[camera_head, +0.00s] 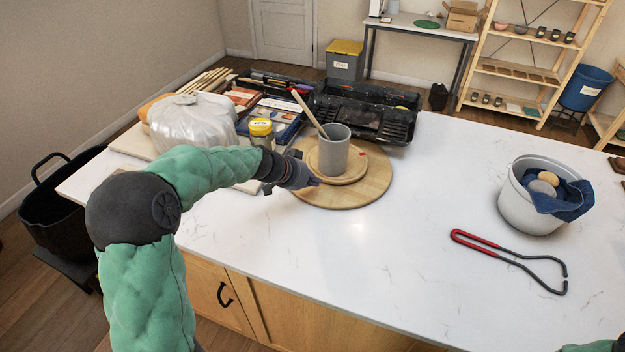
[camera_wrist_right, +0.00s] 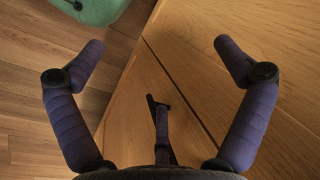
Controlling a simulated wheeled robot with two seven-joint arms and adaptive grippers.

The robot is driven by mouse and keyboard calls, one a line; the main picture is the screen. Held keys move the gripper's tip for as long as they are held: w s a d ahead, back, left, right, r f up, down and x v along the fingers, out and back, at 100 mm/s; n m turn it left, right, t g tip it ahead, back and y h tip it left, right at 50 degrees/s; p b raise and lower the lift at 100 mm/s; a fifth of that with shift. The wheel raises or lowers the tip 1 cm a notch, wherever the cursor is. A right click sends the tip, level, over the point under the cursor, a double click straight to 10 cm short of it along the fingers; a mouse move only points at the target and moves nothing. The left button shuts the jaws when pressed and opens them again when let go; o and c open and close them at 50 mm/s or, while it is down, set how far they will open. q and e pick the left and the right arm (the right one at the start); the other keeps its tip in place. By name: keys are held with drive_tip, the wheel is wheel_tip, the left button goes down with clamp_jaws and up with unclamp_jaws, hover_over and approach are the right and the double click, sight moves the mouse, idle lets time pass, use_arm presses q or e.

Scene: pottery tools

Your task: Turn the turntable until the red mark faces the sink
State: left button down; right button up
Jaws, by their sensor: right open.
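The turntable (camera_head: 372,192) is a round light-wood disc on the white counter, with a smaller wooden disc (camera_head: 347,179) on top. A grey cup (camera_head: 334,150) with a wooden stick (camera_head: 308,112) leaning out stands on the small disc. A small reddish spot (camera_head: 362,154) shows at the small disc's right rim; I cannot be sure it is the red mark. My left gripper (camera_head: 312,181) is at the turntable's left edge; I cannot tell whether it touches or how its fingers stand. My right gripper (camera_wrist_right: 158,47) is open and empty by the wooden cabinet front. I see no sink.
A bagged lump (camera_head: 192,121), a yellow-lidded jar (camera_head: 261,133) and black tool trays (camera_head: 366,116) crowd the back left. A white bucket (camera_head: 528,205) with a blue cloth and red-handled tongs (camera_head: 508,258) are at right. The counter's middle front is clear.

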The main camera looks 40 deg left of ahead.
sight(324, 182)
use_arm(q)
drive_tip(key=shift+w+f+b, duration=0.15)
drive_tip(key=shift+f+b, duration=0.1)
drive_tip(key=shift+f, duration=0.35)
drive_tip(key=shift+w+f+b, duration=0.15)
drive_tip(key=shift+f+b, duration=0.1)
drive_tip(key=shift+f, duration=0.3)
drive_tip(key=shift+w+r+p, duration=0.15)
drive_tip(key=shift+w+p, duration=0.05)
drive_tip(key=shift+p, duration=0.1)
drive_tip(key=shift+w+a+p, duration=0.1)
drive_tip(key=shift+w+p, duration=0.5)
drive_tip(key=shift+w, duration=0.1)
drive_tip(key=shift+a+p, duration=0.35)
drive_tip(key=shift+a, duration=0.45)
drive_tip(key=shift+a+p, duration=0.55)
drive_tip(key=shift+a, duration=0.3)
drive_tip(key=shift+w+a+b, duration=0.3)
drive_tip(key=shift+a+b, duration=0.2)
drive_tip(key=shift+a, duration=0.35)
drive_tip(key=shift+w+a+b, duration=0.3)
drive_tip(key=shift+w+a, duration=0.1)
drive_tip(key=shift+a, duration=0.25)
drive_tip(key=shift+w+a+b, duration=0.3)
drive_tip(key=shift+w+a, duration=0.05)
drive_tip(key=shift+a, duration=0.3)
drive_tip(key=shift+a, duration=0.1)
